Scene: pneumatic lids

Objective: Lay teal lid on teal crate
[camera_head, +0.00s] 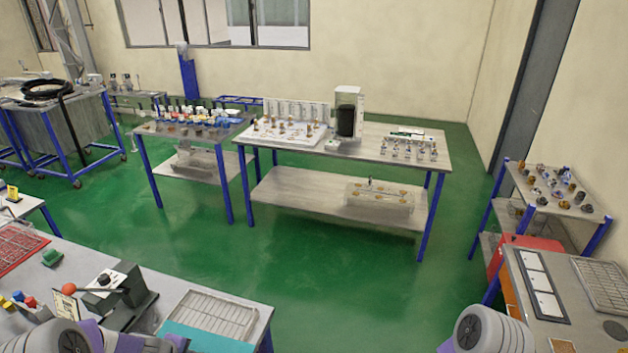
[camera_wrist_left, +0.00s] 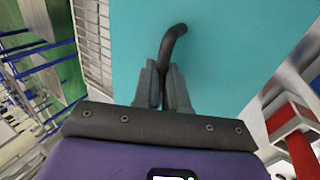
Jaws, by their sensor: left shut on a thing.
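The teal lid (camera_wrist_left: 235,45) is a flat teal panel that fills much of the left wrist view. A bent black handle (camera_wrist_left: 174,40) stands up from it. My left gripper (camera_wrist_left: 164,85) is shut on this handle, one finger on each side. In the head view the teal lid (camera_head: 205,339) shows at the bottom edge, with my left gripper partly in view beside it. I cannot tell whether the lid touches anything below. I see no teal crate that I can tell apart from the lid. My right gripper is out of view.
A wire tray (camera_head: 212,312) lies on the near table just beyond the lid. A dark device with a red-knobbed lever (camera_head: 112,287) stands left of it, near a red grid tray (camera_head: 15,247). At right is another bench (camera_head: 572,338). Green floor lies open between.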

